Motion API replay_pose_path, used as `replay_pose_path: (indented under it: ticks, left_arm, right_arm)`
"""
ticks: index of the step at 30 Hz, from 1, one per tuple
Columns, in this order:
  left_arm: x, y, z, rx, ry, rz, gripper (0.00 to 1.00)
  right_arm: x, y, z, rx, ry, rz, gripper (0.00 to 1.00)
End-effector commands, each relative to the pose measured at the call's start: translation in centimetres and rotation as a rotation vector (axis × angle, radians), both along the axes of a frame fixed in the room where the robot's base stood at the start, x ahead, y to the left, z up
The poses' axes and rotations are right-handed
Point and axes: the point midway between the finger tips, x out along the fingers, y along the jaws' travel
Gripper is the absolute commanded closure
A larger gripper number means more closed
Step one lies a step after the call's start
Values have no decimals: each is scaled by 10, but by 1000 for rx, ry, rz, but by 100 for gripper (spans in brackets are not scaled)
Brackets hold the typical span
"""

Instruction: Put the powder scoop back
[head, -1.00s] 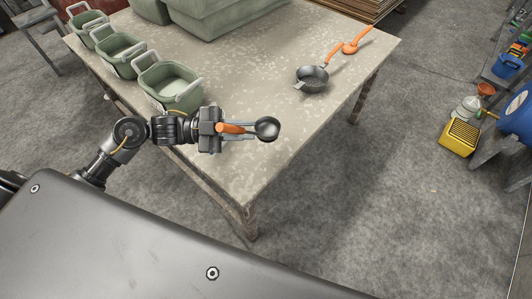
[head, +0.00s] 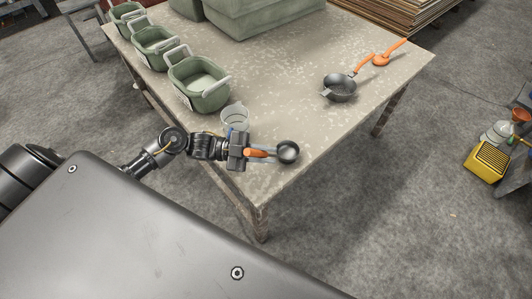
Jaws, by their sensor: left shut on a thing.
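My left gripper (head: 262,153) is shut on the orange handle of a scoop (head: 288,152) with a dark round bowl. It holds the scoop over the front part of the table (head: 290,75); I cannot tell the exact height. The bowl sticks out to the right of the fingers. A dark pan-like scoop (head: 340,88) with an orange handle lies at the table's right side. I cannot tell which one the task calls the powder scoop. My right gripper is not in view.
A clear cup (head: 235,117) stands just behind my left gripper, partly hidden by it. Several green baskets (head: 200,98) line the table's left edge. Large green bins (head: 262,32) stand at the back. The table's middle is clear. A yellow container (head: 486,162) is on the floor at right.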

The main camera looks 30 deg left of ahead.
Motion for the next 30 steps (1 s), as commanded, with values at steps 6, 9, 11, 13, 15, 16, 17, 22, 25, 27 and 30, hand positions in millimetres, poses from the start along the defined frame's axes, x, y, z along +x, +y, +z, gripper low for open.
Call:
replay_pose_path:
  ticks: [6, 9, 11, 13, 15, 16, 17, 22, 25, 27, 30]
  left_arm:
    - [0, 0, 0, 0, -1, -1, 100]
    - [0, 0, -3, 0, 0, 0, 79]
    - [0, 0, -2, 0, 0, 0, 71]
    - [0, 0, -2, 0, 0, 0, 62]
    - [0, 0, -2, 0, 0, 0, 59]
    - [0, 0, -2, 0, 0, 0, 59]
    - [0, 0, -2, 0, 0, 0, 59]
    - [0, 0, -1, 0, -1, 0, 59]
    - [-1, 2, 1, 1, -1, 1, 59]
    - [-4, 11, -2, 2, 1, 2, 59]
    - [-10, 29, -3, 5, 0, 0, 59]
  right_arm:
    - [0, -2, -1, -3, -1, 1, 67]
    - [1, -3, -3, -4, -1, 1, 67]
    - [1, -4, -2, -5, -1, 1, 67]
    - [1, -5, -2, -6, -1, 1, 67]
    - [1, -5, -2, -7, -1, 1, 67]
    - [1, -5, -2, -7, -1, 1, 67]
    - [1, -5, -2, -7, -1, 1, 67]
    - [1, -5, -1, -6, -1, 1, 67]
    - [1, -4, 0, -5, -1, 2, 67]
    - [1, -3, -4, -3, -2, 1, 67]
    - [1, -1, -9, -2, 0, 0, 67]
